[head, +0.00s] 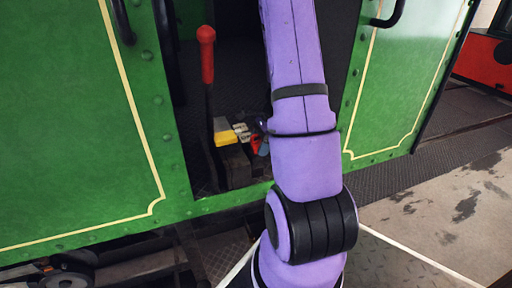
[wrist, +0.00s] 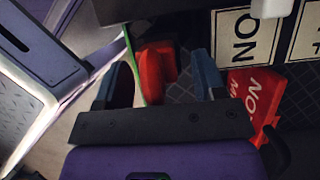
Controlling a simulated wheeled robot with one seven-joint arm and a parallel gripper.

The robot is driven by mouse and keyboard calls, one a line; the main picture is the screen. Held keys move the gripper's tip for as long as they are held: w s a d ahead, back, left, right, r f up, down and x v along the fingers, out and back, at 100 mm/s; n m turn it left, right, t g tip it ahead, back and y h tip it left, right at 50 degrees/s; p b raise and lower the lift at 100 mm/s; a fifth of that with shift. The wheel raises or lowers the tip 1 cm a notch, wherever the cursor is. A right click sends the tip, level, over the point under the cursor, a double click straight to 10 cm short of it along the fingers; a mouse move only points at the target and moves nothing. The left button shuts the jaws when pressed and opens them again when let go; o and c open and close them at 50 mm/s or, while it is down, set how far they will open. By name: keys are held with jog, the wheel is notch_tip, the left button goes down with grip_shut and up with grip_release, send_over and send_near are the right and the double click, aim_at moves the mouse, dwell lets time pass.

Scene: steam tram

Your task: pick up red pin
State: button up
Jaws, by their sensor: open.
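A red piece (wrist: 157,68), which looks like the red pin, shows in the wrist view between the two fingers of my gripper (wrist: 162,72). The fingers stand apart on either side of it, with gaps visible, and are not closed on it. Its lower end is hidden by the gripper's dark crossbar. A red tag with white lettering (wrist: 250,93) lies just right of the right finger. In the head view a bit of red (head: 255,144) shows beside my gripper, mostly hidden by my arm; I cannot tell whether it is the pin or the tag.
White tags with black lettering (wrist: 243,38) lie at the upper right of the wrist view. A yellow block (head: 225,132) and a black lever with red handle (head: 206,58) stand left of my arm. Green cab panels (head: 75,130) flank the opening.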

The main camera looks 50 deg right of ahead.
jog(key=shift+c, duration=0.5)
jog(key=c, duration=1)
